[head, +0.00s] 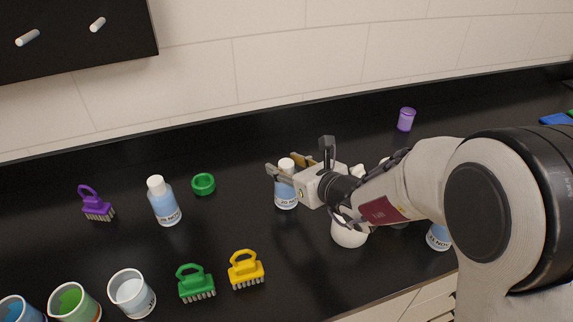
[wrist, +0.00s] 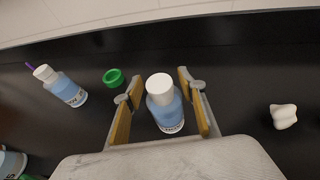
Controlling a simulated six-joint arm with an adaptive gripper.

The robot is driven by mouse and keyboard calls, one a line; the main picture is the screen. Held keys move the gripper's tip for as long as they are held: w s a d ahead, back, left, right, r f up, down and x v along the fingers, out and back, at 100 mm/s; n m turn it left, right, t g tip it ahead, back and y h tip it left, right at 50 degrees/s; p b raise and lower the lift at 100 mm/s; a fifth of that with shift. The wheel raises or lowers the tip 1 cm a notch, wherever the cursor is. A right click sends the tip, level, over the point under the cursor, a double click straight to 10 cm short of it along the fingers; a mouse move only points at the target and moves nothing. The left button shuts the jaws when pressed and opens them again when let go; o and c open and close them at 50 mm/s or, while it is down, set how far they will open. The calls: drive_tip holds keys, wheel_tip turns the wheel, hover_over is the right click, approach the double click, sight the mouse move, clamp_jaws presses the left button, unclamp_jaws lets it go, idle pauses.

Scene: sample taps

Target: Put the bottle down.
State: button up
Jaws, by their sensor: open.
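A blue bottle (head: 286,192) with a white cap stands upright on the black counter near the middle of the head view. My gripper (head: 290,167) is open around it. In the wrist view the same bottle (wrist: 163,104) stands between my gripper's two yellow-padded fingers (wrist: 158,103), with a visible gap on each side. A second blue bottle (head: 164,202) with a white cap stands to the left, also seen in the wrist view (wrist: 61,87). Another labelled bottle (head: 438,237) is partly hidden behind my arm.
A green ring-shaped item (head: 203,184) lies left of my gripper. Purple (head: 97,206), green (head: 196,284) and yellow (head: 245,270) brushes and several cups (head: 133,296) are at the left and front. A purple cup (head: 406,119) stands at the back right.

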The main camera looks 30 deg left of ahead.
drive_tip(key=v, duration=0.7)
drive_tip(key=shift+s+d+r, duration=0.2)
drive_tip(key=shift+d+r, duration=0.05)
drive_tip(key=shift+d, duration=0.05)
drive_tip(key=shift+r, duration=0.15)
idle(0.9)
